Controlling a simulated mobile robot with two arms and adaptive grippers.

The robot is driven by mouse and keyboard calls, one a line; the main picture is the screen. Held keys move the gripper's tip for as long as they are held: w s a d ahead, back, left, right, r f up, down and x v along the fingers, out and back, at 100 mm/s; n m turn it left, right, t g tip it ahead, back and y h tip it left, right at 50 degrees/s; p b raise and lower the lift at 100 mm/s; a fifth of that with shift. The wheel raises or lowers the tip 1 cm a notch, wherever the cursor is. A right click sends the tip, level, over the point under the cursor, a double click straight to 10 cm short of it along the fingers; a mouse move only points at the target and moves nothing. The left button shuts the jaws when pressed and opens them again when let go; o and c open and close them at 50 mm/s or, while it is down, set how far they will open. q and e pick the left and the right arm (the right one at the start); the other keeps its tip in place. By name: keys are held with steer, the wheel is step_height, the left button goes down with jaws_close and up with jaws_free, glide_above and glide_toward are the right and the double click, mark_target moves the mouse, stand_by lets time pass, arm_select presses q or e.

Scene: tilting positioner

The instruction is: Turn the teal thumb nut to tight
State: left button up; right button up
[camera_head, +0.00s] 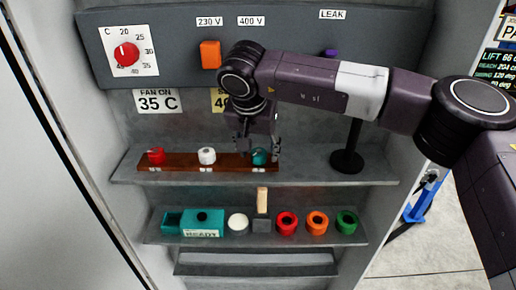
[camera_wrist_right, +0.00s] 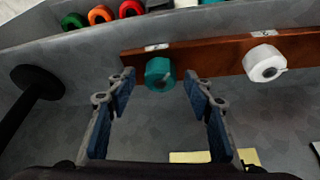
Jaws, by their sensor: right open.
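The teal thumb nut (camera_head: 259,157) sits at the right end of a brown wooden strip (camera_head: 182,160) on the upper shelf. It also shows in the right wrist view (camera_wrist_right: 159,73), with a small white plate beside it on the strip. My right gripper (camera_head: 256,148) is open, and its fingers partly cover the nut in the head view. In the wrist view the nut appears between and just beyond the two blue-padded fingertips, with no clear contact. The nut's small white label is too small to read. My left gripper is not in view.
A white nut (camera_head: 207,155) and a red nut (camera_head: 156,155) share the strip. A black stand (camera_head: 347,160) rises to the right on the shelf. The lower shelf holds a teal box (camera_head: 203,224) and several coloured rings. The control panel (camera_head: 185,50) hangs above.

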steer(key=c, duration=1.1)
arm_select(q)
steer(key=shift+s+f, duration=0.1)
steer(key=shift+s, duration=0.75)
arm_select(e)
steer(key=shift+c, duration=0.2)
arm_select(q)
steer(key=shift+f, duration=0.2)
arm_select(e)
steer(key=shift+a+m, duration=0.1)
steer(key=shift+m, duration=0.2)
steer(key=shift+m+h+b, duration=0.4)
steer(key=shift+m+b, duration=0.1)
steer(key=shift+m, duration=0.1)
steer(key=shift+w+a+m+h, duration=0.1)
steer(key=shift+m+h, duration=0.3)
steer(key=shift+m, duration=0.8)
steer(key=shift+r+m+g+h, duration=0.1)
steer(key=shift+m+g+h, duration=0.35)
steer(key=shift+m, duration=0.75)
arm_select(q)
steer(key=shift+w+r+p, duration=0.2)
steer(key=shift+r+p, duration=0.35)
steer(key=shift+p, duration=0.25)
arm_select(e)
steer(key=shift+w+a+m+g, duration=0.1)
steer(key=shift+m+g, duration=0.45)
steer(key=shift+m, duration=0.75)
